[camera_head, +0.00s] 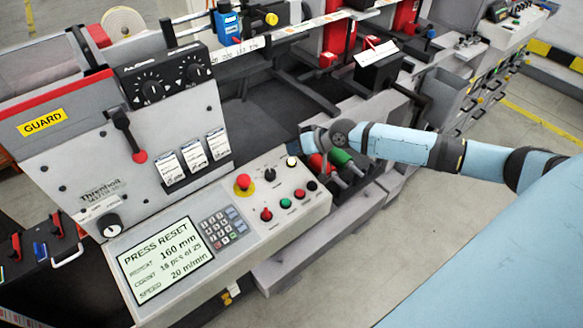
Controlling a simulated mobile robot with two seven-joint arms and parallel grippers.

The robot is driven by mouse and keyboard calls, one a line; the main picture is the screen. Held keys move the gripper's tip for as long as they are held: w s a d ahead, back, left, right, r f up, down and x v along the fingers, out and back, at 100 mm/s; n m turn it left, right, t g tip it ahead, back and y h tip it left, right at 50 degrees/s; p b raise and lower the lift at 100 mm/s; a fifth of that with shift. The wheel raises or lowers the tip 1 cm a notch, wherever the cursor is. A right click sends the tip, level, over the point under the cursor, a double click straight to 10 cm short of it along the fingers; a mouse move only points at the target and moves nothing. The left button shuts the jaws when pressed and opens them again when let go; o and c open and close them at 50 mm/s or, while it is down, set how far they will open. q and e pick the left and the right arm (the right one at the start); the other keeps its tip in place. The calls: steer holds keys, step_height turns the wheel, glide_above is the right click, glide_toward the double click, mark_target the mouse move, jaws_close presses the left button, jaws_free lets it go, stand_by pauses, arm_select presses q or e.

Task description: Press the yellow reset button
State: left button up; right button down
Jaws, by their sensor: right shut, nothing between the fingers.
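The control panel (262,232) slopes across the lower middle of the view. A small pale, whitish button (291,161) sits at its upper right end; I cannot tell for sure that it is the yellow reset button. My right gripper (298,148) comes in from the right and is shut and empty. Its tip is just above and beside the pale button; whether they touch cannot be told. The screen (165,262) reads "PRESS RESET". My left gripper is not in view.
On the panel are a red emergency stop on a yellow base (243,183), a black knob (269,174), a green button (285,203), red buttons and a keypad (220,228). Red and green handles (342,157) stand close under my right wrist. The floor at right is clear.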

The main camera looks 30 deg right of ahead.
steer(key=shift+w+f, duration=0.1)
steer(key=shift+f, duration=0.55)
arm_select(q)
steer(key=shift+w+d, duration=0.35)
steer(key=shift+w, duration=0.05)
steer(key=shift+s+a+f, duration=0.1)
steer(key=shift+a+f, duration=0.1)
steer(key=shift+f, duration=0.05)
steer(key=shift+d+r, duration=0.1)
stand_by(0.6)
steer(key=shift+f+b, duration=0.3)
steer(key=shift+b, duration=0.2)
arm_select(e)
steer(key=shift+f, duration=0.4)
